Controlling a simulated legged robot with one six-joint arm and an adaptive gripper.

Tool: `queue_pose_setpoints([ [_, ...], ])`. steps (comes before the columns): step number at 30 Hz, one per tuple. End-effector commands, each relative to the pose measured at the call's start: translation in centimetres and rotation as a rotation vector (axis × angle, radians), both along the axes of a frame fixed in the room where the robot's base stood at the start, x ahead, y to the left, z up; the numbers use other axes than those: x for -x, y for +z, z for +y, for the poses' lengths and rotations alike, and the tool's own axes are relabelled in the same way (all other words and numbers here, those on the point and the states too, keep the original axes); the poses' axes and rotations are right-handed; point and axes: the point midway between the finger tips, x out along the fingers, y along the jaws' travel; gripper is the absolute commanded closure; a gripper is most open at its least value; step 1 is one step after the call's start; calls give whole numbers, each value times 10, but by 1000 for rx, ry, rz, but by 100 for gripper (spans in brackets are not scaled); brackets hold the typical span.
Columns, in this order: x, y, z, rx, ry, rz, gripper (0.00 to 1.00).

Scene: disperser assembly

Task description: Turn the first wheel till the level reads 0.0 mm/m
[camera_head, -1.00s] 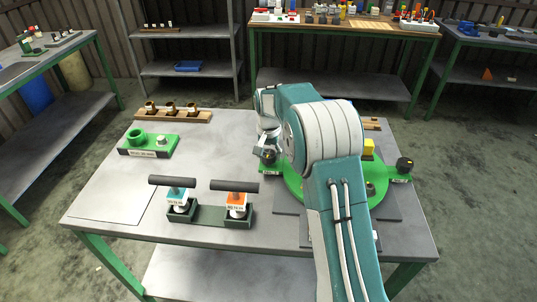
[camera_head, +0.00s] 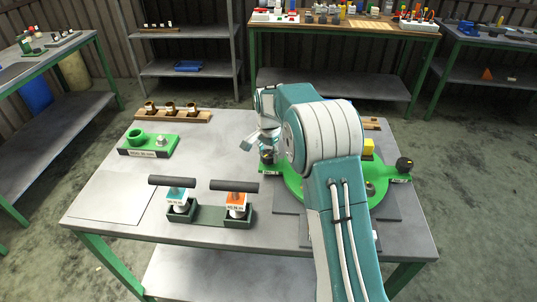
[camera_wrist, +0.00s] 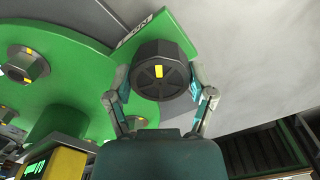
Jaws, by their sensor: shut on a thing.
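The black wheel (camera_wrist: 160,72) with a yellow mark on its top sits on a lobe of the green disc-shaped base (camera_wrist: 85,50). In the wrist view my gripper (camera_wrist: 161,97) has one finger on each side of this wheel and is shut on it. The head view shows my gripper (camera_head: 262,146) at the wheel on the left side of the green base (camera_head: 290,183). A yellow block (camera_head: 368,147), probably the level, stands on the base. It also shows at the lower left of the wrist view (camera_wrist: 65,163). Its reading cannot be read.
Another black wheel (camera_head: 404,164) is on the base's right lobe. A dark hex knob (camera_wrist: 28,64) stands on the base. Two tools with dark handles (camera_head: 236,187) stand in holders in front. A green fixture (camera_head: 150,145) and a wooden rack (camera_head: 172,114) are at left. The table between is clear.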

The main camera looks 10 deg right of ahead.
Motion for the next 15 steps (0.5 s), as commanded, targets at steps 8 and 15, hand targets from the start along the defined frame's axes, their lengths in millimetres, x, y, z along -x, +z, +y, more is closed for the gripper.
queue_pose_setpoints([
  [8, 0, -2, 1, -2, 1, 1, 16],
  [15, 0, -1, 1, -1, 1, 0, 0],
])
